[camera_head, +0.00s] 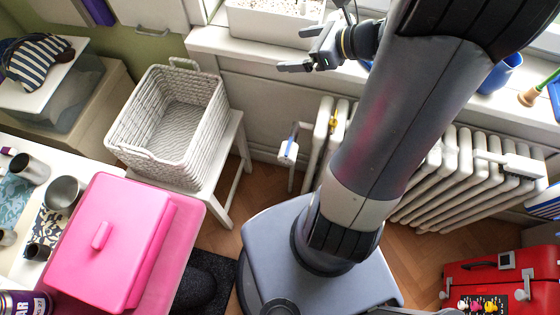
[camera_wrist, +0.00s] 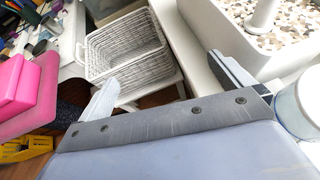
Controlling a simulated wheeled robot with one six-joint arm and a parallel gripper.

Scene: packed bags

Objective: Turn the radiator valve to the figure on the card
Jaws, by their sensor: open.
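The white ribbed radiator (camera_head: 455,175) stands under the window sill, partly hidden behind my arm. A small white valve head (camera_head: 288,151) with a blue part sits at the radiator's left end, on a pipe near the wall. Its figures are too small to read. A white piece (camera_head: 512,163) lies against the radiator's right part; I cannot tell if it is the card. My gripper (camera_head: 300,49) is open and empty by the sill, above and apart from the valve. In the wrist view its two fingers (camera_wrist: 162,72) are spread, and the valve is not seen there.
A white wicker basket (camera_head: 172,120) stands on a white stool left of the valve. A planter (camera_head: 272,22) is on the sill, close to my gripper. A pink box (camera_head: 108,240) is at lower left, a red case (camera_head: 500,285) at lower right. Floor shows below the valve.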

